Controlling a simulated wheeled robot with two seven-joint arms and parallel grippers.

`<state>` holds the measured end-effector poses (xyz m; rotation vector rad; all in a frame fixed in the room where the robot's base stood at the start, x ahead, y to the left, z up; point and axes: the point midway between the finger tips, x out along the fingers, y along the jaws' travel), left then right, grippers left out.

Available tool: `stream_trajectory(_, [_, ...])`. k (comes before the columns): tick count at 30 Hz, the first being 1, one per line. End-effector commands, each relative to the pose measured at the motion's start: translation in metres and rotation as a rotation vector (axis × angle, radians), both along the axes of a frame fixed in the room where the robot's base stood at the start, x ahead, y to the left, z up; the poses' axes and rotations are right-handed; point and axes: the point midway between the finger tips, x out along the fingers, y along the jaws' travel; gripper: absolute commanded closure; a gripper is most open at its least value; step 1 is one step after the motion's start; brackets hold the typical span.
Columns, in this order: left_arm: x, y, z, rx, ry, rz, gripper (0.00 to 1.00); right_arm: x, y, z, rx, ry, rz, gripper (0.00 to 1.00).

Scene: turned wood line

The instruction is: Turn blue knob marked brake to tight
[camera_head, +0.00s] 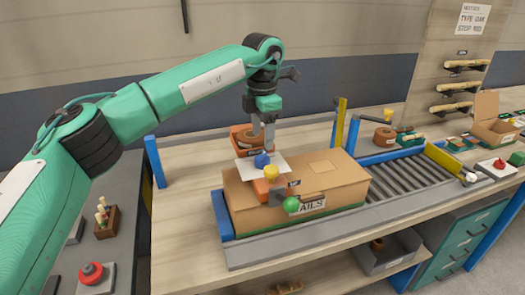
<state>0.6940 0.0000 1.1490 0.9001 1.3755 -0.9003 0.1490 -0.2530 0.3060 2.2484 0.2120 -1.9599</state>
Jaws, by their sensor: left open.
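The blue knob (261,161) sits on a white plate (280,162) above the left part of a cardboard box. Its brake and tight markings are too small to read. My left gripper (263,146) points down with its open fingers just above and around the top of the blue knob; I cannot tell whether they touch it. A yellow knob (271,172) and a green knob (291,204) are close by, in front of the blue one. My right gripper is out of view.
The cardboard box (335,178) lies on the left end of a roller conveyor (405,172) with blue rails. An orange bin (245,138) stands behind the box. A red button (91,273) and a small wooden crate (107,222) are at left. Bare bench lies left of the box.

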Motion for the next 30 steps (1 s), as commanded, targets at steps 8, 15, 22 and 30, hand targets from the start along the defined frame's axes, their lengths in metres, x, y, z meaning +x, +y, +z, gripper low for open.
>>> stream_trajectory(8, [0.0, 0.0, 0.055, -0.001, -0.003, 0.001, 0.41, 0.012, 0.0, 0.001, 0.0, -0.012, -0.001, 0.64])
stream_trajectory(15, [0.0, 0.0, 0.071, 0.0, 0.0, -0.001, 0.41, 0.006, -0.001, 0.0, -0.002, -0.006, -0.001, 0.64])
stream_trajectory(22, [0.0, 0.0, 0.072, 0.0, 0.0, -0.001, 0.41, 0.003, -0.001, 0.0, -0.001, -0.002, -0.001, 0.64])
stream_trajectory(30, [0.0, 0.0, 0.101, 0.0, -0.001, -0.001, 0.41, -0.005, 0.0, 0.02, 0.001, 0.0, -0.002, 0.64])
